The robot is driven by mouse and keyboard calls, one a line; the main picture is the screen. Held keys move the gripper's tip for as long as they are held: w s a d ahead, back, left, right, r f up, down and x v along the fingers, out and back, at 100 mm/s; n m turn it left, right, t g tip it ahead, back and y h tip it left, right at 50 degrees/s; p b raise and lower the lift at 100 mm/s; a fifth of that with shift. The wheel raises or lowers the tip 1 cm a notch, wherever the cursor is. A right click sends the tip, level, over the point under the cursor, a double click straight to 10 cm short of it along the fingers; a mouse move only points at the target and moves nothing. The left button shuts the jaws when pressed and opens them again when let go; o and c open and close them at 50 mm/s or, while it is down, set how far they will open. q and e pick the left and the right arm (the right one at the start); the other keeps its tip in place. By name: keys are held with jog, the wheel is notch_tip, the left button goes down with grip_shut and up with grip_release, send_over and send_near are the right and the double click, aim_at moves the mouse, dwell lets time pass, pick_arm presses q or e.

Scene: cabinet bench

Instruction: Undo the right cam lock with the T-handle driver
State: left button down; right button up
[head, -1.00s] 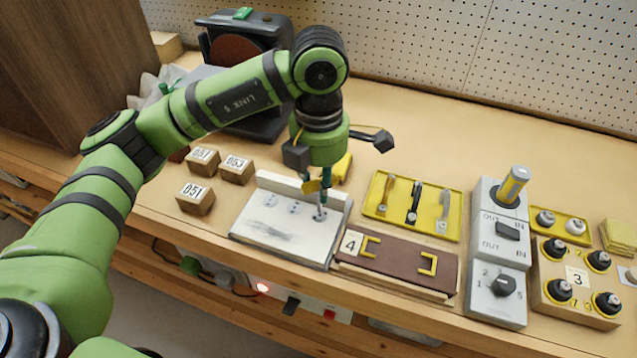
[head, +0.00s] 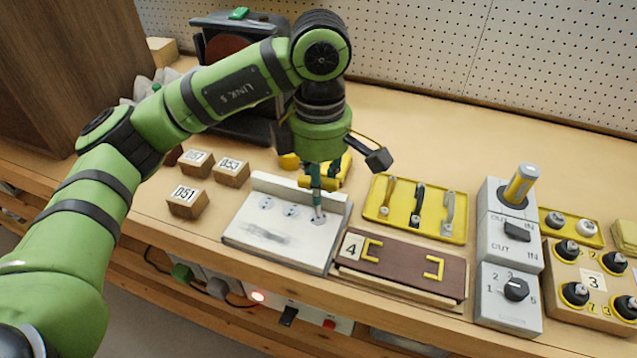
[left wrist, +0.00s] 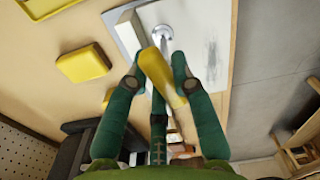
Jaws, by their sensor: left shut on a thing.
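The T-handle driver has a yellow crossbar (head: 319,184) and a thin metal shaft (head: 318,203). My left gripper (head: 316,174) is shut on the crossbar, which also shows between the green fingers in the left wrist view (left wrist: 163,80). The shaft points down, and its tip meets the right cam lock (head: 318,219) on the white panel (head: 250,232). In the left wrist view the cam lock (left wrist: 162,32) is a round metal disc at the shaft's end. The tip's exact seating and the lock's slot are too small to tell. My right gripper is not in view.
Two more cam locks (head: 266,203) sit left on the panel. Numbered wooden blocks (head: 187,202) stand left of it. A yellow tray (head: 415,228) of handles and a brown board (head: 400,262) lie close on the right. Grey switch boxes (head: 508,298) stand farther right.

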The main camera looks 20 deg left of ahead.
pick_arm(q)
jog(key=m+b, duration=0.1)
jog(key=m, duration=0.2)
jog(key=shift+a+f+m+b, duration=0.15)
jog(key=shift+m+b, duration=0.15)
jog(key=shift+b, duration=0.05)
jog(key=shift+d+m, duration=0.2)
jog(key=shift+m, duration=0.5)
jog(key=shift+m+b, duration=0.6)
jog(key=shift+m, duration=0.6)
jog(key=m, duration=0.3)
jog(key=shift+d, duration=0.1)
jog(key=m+b, duration=0.1)
jog(key=m, duration=0.5)
jog(key=shift+s+d, duration=0.1)
jog(key=shift+r, duration=0.25)
